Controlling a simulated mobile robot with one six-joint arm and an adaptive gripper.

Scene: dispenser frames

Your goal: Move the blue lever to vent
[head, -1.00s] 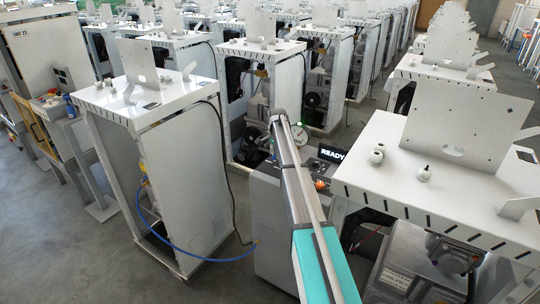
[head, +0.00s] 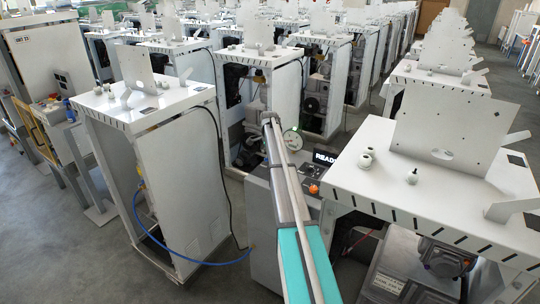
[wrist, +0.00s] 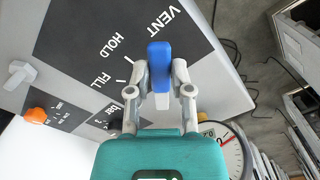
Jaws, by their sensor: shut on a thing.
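In the wrist view the blue lever (wrist: 159,54) stands out over a dark label plate (wrist: 88,48) printed VENT, HOLD and FILL. Its blue grip lies just below the VENT word, past the HOLD mark; a pale stem shows beneath it. My gripper (wrist: 161,72) has one fingertip on each side of the grip and is shut on it. In the head view my arm reaches over the grey dispenser box (head: 262,215); the lever and fingertips cannot be made out there.
An orange knob (wrist: 36,115) and a white knob (wrist: 20,75) lie left. White cabinets (head: 165,165) stand on both sides.

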